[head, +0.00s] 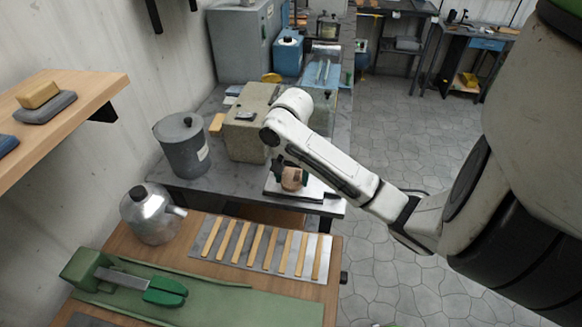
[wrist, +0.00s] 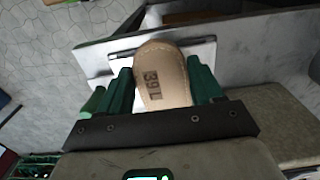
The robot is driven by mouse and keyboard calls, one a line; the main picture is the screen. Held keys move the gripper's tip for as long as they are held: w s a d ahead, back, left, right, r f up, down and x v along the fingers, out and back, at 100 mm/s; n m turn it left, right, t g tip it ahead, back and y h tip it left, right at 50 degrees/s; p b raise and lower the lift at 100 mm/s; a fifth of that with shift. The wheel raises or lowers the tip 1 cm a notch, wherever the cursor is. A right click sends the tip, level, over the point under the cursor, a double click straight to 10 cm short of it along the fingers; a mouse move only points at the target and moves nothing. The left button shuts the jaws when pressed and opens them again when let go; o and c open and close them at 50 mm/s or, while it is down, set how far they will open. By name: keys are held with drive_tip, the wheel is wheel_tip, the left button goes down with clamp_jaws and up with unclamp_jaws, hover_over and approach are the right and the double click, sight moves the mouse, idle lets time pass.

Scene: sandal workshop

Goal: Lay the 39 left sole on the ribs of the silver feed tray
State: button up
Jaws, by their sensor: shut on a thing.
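The tan sole (wrist: 160,72) is between the green fingers of my gripper (wrist: 161,92) in the wrist view, and the mark 39L reads on its face. My gripper is shut on it. In the head view the sole (head: 291,179) shows as a small tan patch below my arm's end, over a pale flat pad at the grey bench's front edge. I cannot tell if it touches the pad. The silver feed tray (head: 198,249) lies on the wooden bench, nearer and left of my gripper. Several yellow ribs cross it, and no sole lies on them.
A metal jug (head: 151,216) stands left of the feed tray. A green press with a green mat (head: 250,306) lies in front of it. A grey lidded bin (head: 183,147) and a stone-coloured box (head: 246,135) stand on the grey bench. A wooden shelf (head: 75,105) juts out at left.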

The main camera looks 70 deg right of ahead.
sight(296, 170)
wheel_tip(296, 170, down, 2)
drive_tip(key=shift+f+b, duration=0.2)
drive_tip(key=shift+b, duration=0.8)
drive_tip(key=shift+d+r+p, duration=0.25)
drive_tip(key=shift+d+p, duration=0.15)
drive_tip(key=shift+d, duration=0.55)
drive_tip(key=shift+w+d+f, duration=0.1)
drive_tip(key=shift+d, duration=1.25)
drive_tip(key=shift+f, duration=0.25)
drive_tip(key=o, duration=1.2)
wheel_tip(296, 170, up, 6)
drive_tip(key=shift+f+p, duration=0.1)
drive_tip(key=shift+p, duration=1.15)
drive_tip(key=shift+r, duration=2.5)
